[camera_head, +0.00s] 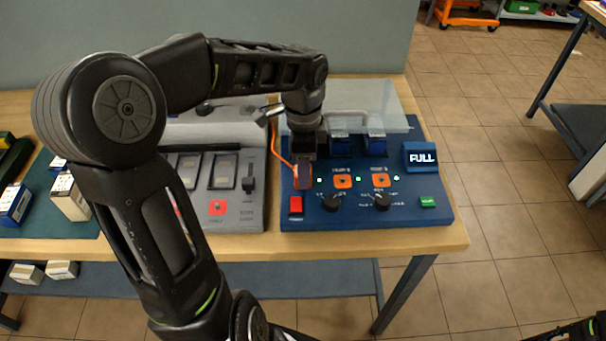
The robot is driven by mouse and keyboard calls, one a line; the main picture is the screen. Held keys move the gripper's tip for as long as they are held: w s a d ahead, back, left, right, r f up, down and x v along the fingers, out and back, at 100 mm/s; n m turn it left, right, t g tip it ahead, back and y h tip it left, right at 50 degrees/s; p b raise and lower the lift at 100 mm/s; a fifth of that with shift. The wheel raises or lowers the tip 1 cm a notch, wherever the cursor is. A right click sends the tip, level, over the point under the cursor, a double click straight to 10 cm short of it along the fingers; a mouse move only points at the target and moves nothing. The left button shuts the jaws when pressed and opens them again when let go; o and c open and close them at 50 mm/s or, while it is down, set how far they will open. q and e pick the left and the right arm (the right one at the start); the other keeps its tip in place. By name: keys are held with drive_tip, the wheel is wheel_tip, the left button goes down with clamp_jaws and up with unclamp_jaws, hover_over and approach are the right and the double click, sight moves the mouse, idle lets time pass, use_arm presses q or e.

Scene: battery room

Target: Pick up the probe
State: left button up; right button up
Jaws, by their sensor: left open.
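My left arm comes in from the left and arches over the bench. My left gripper (303,160) points down at the left side of the blue tester panel (330,213). It is open. An orange-red piece (301,179) shows at the fingertips and looks like the probe. The fingers cover part of it, and I cannot tell whether they touch it. An orange cable (277,150) runs along the left edge of the panel towards it. My right gripper is not in view; a dark part of my right arm shows at the bottom right corner.
The blue panel has black knobs, a red button (296,204), a green button (428,202) and a "FULL" display (421,157). A clear cover (375,100) stands over its back. A grey panel (236,217) is at its left. Boxes lie further left.

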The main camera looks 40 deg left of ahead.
use_arm(q)
clamp_jaws()
idle(0.4)
drive_tip(key=shift+r, duration=0.2)
wheel_tip(320, 180, up, 18)
drive_tip(key=p, duration=0.7)
drive_tip(key=shift+f, duration=0.15)
